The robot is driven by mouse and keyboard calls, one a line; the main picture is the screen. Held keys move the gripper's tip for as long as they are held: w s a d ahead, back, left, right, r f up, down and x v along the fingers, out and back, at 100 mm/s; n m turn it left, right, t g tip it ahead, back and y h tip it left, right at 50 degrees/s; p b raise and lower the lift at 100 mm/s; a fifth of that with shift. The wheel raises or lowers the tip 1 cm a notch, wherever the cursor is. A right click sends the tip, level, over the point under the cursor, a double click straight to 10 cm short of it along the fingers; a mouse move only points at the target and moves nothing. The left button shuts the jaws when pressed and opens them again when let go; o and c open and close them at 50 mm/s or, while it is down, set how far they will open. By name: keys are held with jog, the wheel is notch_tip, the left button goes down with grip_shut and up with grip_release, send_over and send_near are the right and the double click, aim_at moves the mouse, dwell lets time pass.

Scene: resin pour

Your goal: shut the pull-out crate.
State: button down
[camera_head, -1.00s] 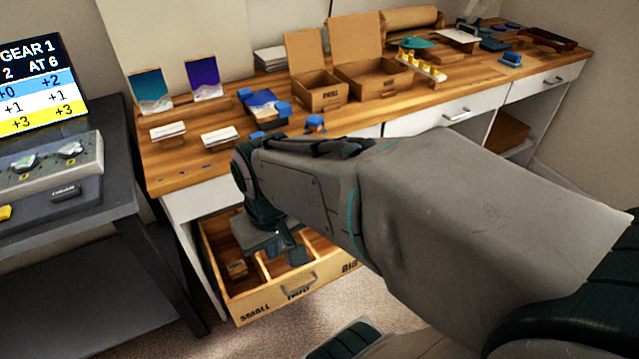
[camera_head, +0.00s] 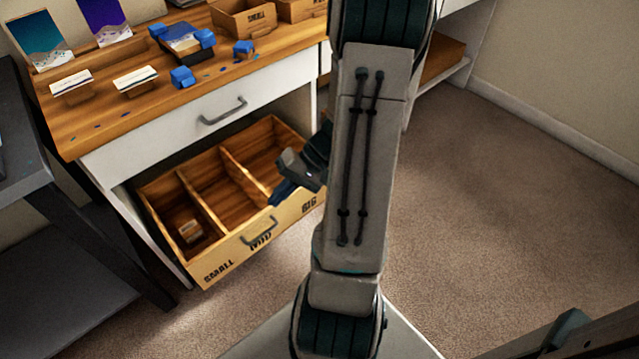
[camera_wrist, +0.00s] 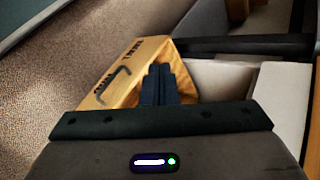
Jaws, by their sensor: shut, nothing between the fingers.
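The pull-out crate (camera_head: 262,238) is a light wooden box with dividers and a metal handle, its front marked SMALL, MID and BIG. It stands pulled out beneath the workbench, its compartments open to view. A small block (camera_head: 189,231) lies in the SMALL compartment. My gripper (camera_head: 278,198) is shut and empty, pointing down-left at the BIG end of the crate, near the top of its front. In the wrist view the shut fingers (camera_wrist: 159,72) overlap the crate (camera_wrist: 128,75); I cannot tell whether they touch it. My arm hides part of the crate's right end.
A closed white drawer (camera_head: 180,130) with a handle sits above the crate. A dark side table (camera_head: 30,190) stands at left. Carpet (camera_head: 480,220) is clear at right.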

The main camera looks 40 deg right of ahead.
jog(key=s+d+f+m+t+h+b, duration=0.2)
jog(key=d+f+m+t+h+b, duration=0.3)
jog(key=d+f+t, duration=0.5)
jog(key=s+d+f+m+t+h+b, duration=0.3)
jog(key=d+f+m+t, duration=0.4)
jog(key=d+f, duration=0.6)
jog(key=w+g+h+b, duration=0.1)
jog(key=w+b, duration=0.3)
jog(key=w, duration=1)
jog(key=shift+w+a+m, duration=0.15)
jog(key=shift+a+m, duration=0.15)
jog(key=shift+a, duration=0.1)
jog(key=shift+f, duration=0.1)
